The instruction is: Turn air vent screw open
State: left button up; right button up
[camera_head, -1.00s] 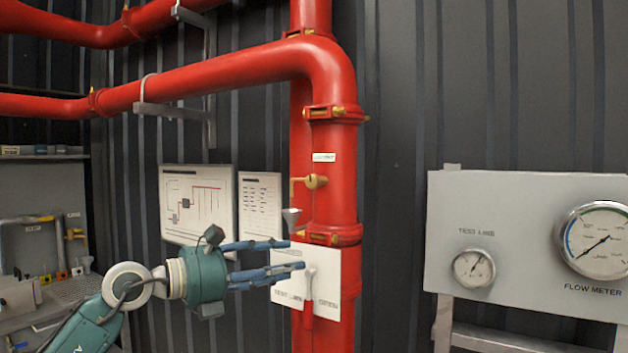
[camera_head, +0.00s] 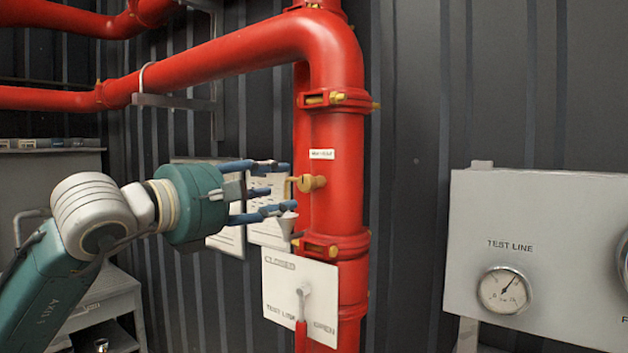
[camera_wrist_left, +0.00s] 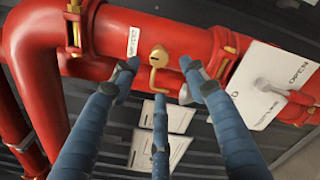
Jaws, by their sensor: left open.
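The air vent screw (camera_head: 312,183) is a small brass fitting on the red vertical pipe, below a white label (camera_head: 322,154). A bent brass spout comes from its left side. The screw also shows in the left wrist view (camera_wrist_left: 158,56), with its slotted face and the spout curving down. My left gripper (camera_head: 285,190) is open, with its blue fingers pointing right at the screw. In the left wrist view its fingers (camera_wrist_left: 160,85) spread around the spout's sides, and nothing is between them in grip. Whether any finger touches the spout is unclear. My right gripper is not in view.
A small grey funnel (camera_head: 287,222) sits just below the spout, close to the lower finger. A white plate (camera_head: 285,276) with a red-handled test line lever (camera_head: 301,318) is below. A gauge panel (camera_head: 560,215) stands at the right. The wall between is clear.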

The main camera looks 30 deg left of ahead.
aim_at(303, 185)
pick_arm(q)
jog(key=w+p, duration=0.1)
jog(key=w, duration=0.1)
jog(key=w+r+p, duration=0.1)
jog(key=p, duration=0.1)
jog(key=shift+w+d+p, duration=0.2)
jog(key=shift+w+p, duration=0.1)
jog(key=shift+w, duration=0.05)
jog(key=w+p, duration=0.1)
jog(key=w, duration=0.2)
jog(key=shift+w+d+f+p, duration=0.15)
jog(key=shift+f+p, duration=0.05)
jog(key=shift+p, duration=0.2)
jog(key=shift+w+f+p, duration=0.2)
jog(key=shift+w+p, duration=0.35)
jog(key=shift+w, duration=0.5)
jog(key=shift+f, duration=0.1)
jog(key=shift+c, duration=1)
grip_shut()
jog(key=shift+w, duration=0.1)
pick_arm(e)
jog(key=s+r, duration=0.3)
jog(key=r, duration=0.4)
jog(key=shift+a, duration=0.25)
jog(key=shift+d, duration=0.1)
